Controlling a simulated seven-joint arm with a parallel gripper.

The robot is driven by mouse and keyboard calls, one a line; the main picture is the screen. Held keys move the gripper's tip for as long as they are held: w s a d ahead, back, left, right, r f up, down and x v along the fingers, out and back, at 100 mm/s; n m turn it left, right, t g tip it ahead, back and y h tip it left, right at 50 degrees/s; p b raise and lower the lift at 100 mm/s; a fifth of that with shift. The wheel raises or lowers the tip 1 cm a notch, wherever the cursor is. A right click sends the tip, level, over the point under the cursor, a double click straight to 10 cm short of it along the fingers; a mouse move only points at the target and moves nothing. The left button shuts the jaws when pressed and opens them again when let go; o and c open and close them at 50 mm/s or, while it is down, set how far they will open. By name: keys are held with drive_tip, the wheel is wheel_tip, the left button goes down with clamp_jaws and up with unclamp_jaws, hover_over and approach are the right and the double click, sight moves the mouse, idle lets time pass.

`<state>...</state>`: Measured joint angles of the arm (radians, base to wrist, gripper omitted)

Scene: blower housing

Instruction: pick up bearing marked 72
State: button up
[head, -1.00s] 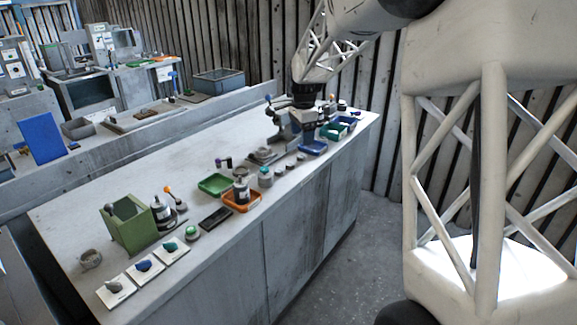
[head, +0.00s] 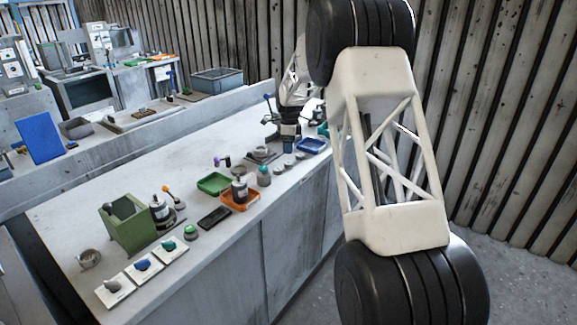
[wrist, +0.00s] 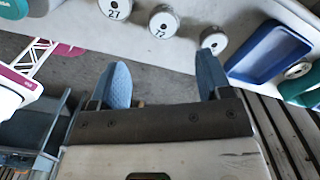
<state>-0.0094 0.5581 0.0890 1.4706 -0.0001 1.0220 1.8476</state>
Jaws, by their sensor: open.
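The bearing marked 72 (wrist: 163,20) is a small pale cylinder with its number readable near the top of the wrist view. It stands between the bearing marked 21 (wrist: 117,9) and another similar bearing (wrist: 212,38) whose number I cannot read. In the head view it appears as the middle piece (head: 289,164) of a small row near the bench's front edge; its number is too small to read there. My gripper (wrist: 163,78) is open, with blue fingertips apart and nothing between them. The 72 bearing lies beyond the gap, not between the fingers.
A blue tray (wrist: 266,52) stands right of the bearings. An orange tray (head: 228,205) and a green tray (head: 213,191) stand farther left on the bench in the head view. A green box (head: 130,232) stands near the bench's left end.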

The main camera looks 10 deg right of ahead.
sight(289, 162)
drive_tip(key=shift+w+f, duration=0.2)
drive_tip(key=shift+f, duration=0.05)
drive_tip(key=shift+f, duration=1.3)
drive_tip(key=shift+f, duration=2.6)
drive_tip(key=shift+c, duration=0.4)
